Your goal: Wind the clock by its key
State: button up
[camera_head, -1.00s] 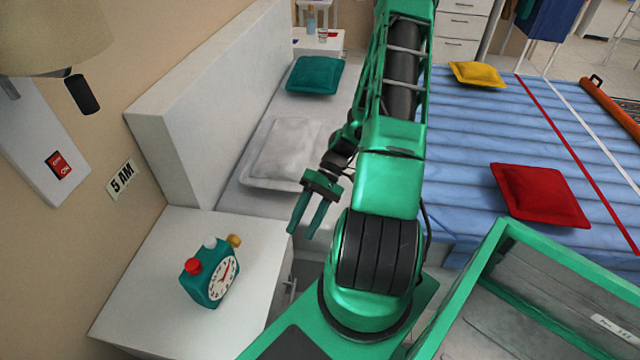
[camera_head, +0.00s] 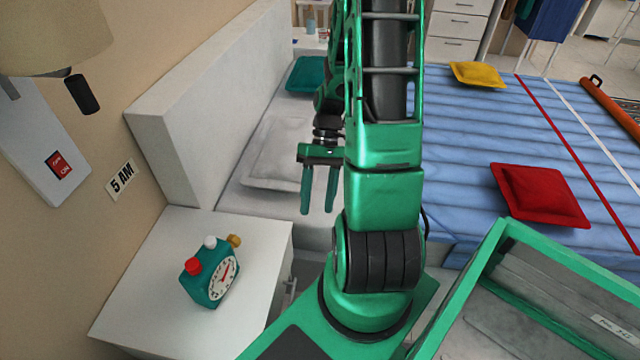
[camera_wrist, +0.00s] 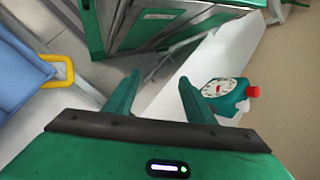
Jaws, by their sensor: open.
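A teal alarm clock (camera_head: 211,284) stands on the white nightstand (camera_head: 150,290). It has a white dial, a red knob (camera_head: 193,266) and a white knob (camera_head: 210,242) on top, and a brass-coloured key (camera_head: 234,240) at its back right. My gripper (camera_head: 319,212) is open and empty, its two fingers hanging down to the right of the nightstand, apart from the clock. In the wrist view my gripper (camera_wrist: 158,82) shows both fingers spread, with the clock (camera_wrist: 228,97) beyond the right finger. The key cannot be made out there.
A green-framed bin (camera_head: 470,285) stands at lower right. The nightstand top around the clock is clear.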

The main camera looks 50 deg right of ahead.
notch_tip(320, 180, up, 6)
jog(key=h, duration=0.2)
jog(key=shift+s+d+m, duration=0.35)
jog(key=shift+s+m, duration=0.05)
jog(key=shift+s, duration=0.05)
dwell(0.4)
